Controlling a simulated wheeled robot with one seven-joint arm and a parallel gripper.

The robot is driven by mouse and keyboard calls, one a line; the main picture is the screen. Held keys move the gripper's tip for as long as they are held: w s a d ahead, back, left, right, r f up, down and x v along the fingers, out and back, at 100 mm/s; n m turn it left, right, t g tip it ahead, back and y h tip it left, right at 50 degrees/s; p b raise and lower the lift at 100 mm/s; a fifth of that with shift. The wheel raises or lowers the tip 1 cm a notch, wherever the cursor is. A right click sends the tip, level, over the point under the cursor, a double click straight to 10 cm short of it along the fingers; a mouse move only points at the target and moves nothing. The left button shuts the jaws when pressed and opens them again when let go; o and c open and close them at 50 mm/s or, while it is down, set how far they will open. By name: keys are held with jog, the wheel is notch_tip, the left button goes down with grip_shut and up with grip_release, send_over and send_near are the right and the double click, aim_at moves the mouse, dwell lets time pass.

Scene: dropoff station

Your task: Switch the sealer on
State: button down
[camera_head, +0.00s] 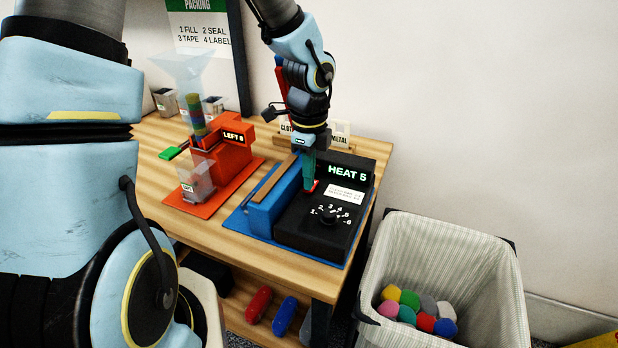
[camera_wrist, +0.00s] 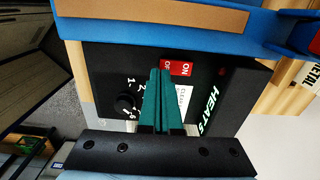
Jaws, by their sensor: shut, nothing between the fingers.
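The sealer is a black box (camera_head: 300,235) with a blue part along its left side, on the table. Its display (camera_head: 347,172) reads HEAT 5. A red switch (camera_head: 315,186) marked ON and OFF is on its top; it also shows in the wrist view (camera_wrist: 183,69), partly covered by my fingers. Which way it is tipped, I cannot tell. A small dark red lamp (camera_wrist: 221,71) shows near the display. My gripper (camera_head: 309,187) points down with teal fingers shut and empty, the tips (camera_wrist: 160,71) right at the switch. Whether they touch it is unclear.
A black dial (camera_head: 328,217) with numbers is on the sealer's front. An orange device (camera_head: 225,155) reading LEFT 8 stands to the left. A striped bin (camera_head: 490,270) with coloured pieces stands right of the table. Small signs stand behind the sealer.

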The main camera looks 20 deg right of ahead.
jog(key=shift+f, duration=0.45)
jog(key=shift+f, duration=0.1)
jog(key=shift+f+b, duration=0.25)
jog(key=shift+b, duration=0.25)
jog(key=shift+s+r, duration=0.1)
jog(key=shift+r, duration=0.05)
jog(key=shift+w+d+r+p, duration=0.45)
jog(key=shift+w+p, duration=0.1)
jog(key=shift+p, duration=0.15)
